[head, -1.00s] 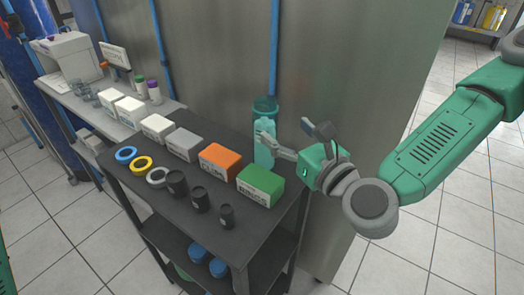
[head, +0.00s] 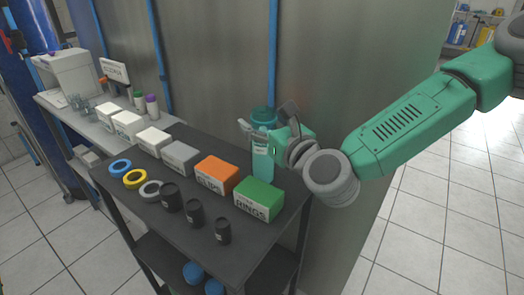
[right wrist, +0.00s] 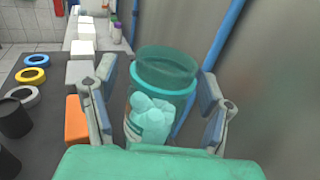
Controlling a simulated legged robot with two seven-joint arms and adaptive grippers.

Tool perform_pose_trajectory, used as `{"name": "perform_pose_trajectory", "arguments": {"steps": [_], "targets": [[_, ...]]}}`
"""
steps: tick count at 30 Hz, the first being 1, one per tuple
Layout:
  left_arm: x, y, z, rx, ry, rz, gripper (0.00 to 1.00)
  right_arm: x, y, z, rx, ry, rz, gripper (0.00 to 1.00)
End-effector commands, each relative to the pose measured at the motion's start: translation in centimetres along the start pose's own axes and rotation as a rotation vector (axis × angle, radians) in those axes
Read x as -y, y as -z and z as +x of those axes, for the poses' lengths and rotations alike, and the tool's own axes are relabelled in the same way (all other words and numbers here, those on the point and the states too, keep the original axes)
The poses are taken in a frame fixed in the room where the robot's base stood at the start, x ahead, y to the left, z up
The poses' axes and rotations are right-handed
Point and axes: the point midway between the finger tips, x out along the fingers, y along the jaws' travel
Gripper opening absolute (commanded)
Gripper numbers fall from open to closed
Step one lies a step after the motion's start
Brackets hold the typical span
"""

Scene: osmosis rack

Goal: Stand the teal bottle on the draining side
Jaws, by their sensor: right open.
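The teal bottle (head: 262,166) stands upright at the back right of the dark rack top, close to the metal wall. It is see-through, with a darker teal cap. My right gripper (head: 258,128) is at the upper part of the bottle. In the right wrist view the bottle (right wrist: 165,68) stands between the two open fingers (right wrist: 160,82), with a visible gap on the right; pale teal lumps and a label show in it. My left gripper is not in view. I cannot tell which surface is the draining side.
Black jars (head: 194,213) and coloured rings (head: 135,179) lie in front. A lighter bench (head: 62,107) with bottles adjoins at left. A blue pipe (head: 272,50) runs behind.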

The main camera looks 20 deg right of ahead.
Motion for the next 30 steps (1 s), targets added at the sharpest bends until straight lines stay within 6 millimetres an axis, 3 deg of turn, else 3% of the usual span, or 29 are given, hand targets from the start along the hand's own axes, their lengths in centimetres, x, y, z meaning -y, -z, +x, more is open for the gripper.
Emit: {"name": "perform_pose_trajectory", "arguments": {"steps": [8, 12, 13, 24, 30], "targets": [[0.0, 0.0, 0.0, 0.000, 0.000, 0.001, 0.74, 0.0, 0.0, 0.4, -0.001, 0.000, 0.000, 0.68], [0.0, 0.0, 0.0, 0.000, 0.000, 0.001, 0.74, 0.0, 0.0, 0.4, -0.001, 0.000, -0.001, 0.19], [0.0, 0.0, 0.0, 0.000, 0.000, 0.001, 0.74, 0.0, 0.0, 0.4, -0.001, 0.000, -0.001, 0.12], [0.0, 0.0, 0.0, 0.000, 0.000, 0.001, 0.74, 0.0, -0.2, 0.4, 0.000, 0.000, 0.000, 0.07], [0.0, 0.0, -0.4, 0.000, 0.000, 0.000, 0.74, 0.0, -3.3, 0.3, 0.005, 0.000, 0.001, 0.07]]}}
